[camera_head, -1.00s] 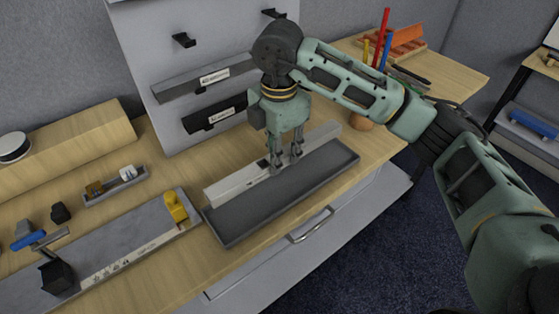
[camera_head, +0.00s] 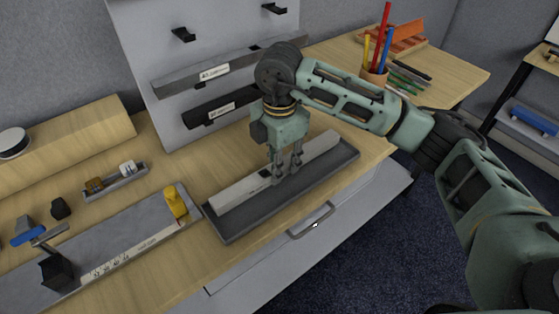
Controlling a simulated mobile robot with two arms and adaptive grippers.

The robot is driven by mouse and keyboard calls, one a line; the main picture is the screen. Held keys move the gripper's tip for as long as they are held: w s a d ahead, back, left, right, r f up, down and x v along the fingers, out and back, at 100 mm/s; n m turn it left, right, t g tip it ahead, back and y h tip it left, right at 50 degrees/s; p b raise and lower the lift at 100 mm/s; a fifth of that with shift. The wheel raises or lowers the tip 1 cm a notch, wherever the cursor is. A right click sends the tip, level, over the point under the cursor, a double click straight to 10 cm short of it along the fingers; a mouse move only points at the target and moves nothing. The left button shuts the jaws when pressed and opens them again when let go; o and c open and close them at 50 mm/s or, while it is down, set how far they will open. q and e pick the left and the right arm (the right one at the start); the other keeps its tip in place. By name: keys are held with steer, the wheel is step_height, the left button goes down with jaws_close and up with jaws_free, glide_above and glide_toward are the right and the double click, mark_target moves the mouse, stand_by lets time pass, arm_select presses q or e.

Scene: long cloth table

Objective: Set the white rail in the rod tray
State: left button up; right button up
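The white rail (camera_head: 238,189) lies lengthwise over the dark grey rod tray (camera_head: 250,218), within its outline and nearer its back long side. It runs roughly parallel to the tray. I cannot tell whether its underside touches the tray floor. My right gripper (camera_head: 286,175) points down over the middle of the rail, with its fingers closed about it; the fingers hide part of the rail. The tray's bare floor shows along the front. My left gripper is not in view.
A grey board with a yellow block (camera_head: 175,203) and a black clamp (camera_head: 56,272) lies left of the tray. A small parts tray (camera_head: 116,182) is behind it. A panel with dark rails (camera_head: 218,69) stands behind. A pen cup (camera_head: 373,78) is at the back right.

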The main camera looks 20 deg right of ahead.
steer(key=o, duration=0.5)
steer(key=shift+c, duration=0.2)
step_height(320, 180, up, 13)
steer(key=shift+r, duration=0.15)
stand_by(0.3)
